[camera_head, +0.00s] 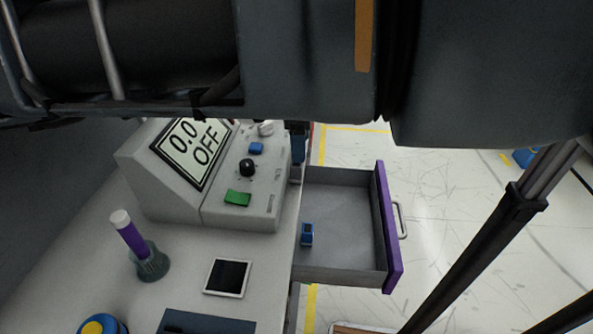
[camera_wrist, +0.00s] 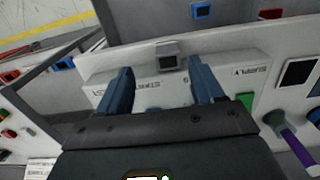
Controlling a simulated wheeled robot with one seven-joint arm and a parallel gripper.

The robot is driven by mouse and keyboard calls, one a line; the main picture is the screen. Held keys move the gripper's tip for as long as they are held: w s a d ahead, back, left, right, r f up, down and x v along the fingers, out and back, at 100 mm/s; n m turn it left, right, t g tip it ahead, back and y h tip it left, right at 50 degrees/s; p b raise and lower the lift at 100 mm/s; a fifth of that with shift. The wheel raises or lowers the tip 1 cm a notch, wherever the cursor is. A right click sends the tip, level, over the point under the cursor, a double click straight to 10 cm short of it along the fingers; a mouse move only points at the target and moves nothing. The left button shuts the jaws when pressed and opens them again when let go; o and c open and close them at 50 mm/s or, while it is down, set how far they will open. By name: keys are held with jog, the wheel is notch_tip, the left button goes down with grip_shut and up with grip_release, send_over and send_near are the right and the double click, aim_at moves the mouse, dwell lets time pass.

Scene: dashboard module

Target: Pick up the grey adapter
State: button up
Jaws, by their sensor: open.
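The grey adapter (camera_wrist: 167,57) is a small block with a darker face, at the upper middle of the wrist view. It lies beyond my fingertips, near the edge of a pale lettered surface, and nothing grips it. My gripper (camera_wrist: 162,82) is open, its two blue-grey fingers apart and the space between them empty. The adapter appears between and ahead of them; the exact gap is hard to judge. In the head view my arm covers the top, and I cannot identify the adapter surely there. A dark blue finger shows just right of the module.
A white module (camera_head: 165,185) with an OFF display stands on the table. An open purple-fronted drawer (camera_head: 345,272) holds a blue piece (camera_head: 307,233). Bins with small coloured pieces show at the wrist view's left.

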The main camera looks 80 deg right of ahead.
aim_at(296, 169)
jog(key=shift+w+a+f, duration=0.15)
jog(key=shift+w, duration=0.25)
jog(key=shift+w+f, duration=0.1)
jog(key=shift+f, duration=0.25)
jog(key=shift+a+f+p, duration=0.15)
jog(key=shift+f+p, duration=0.45)
jog(key=shift+f, duration=1.15)
jog(key=shift+a+f+p, duration=0.15)
jog(key=shift+f+p, duration=0.4)
jog(key=shift+f, duration=1.15)
jog(key=c, duration=1.1)
jog(key=shift+c, duration=0.2)
jog(key=shift+r, duration=0.15)
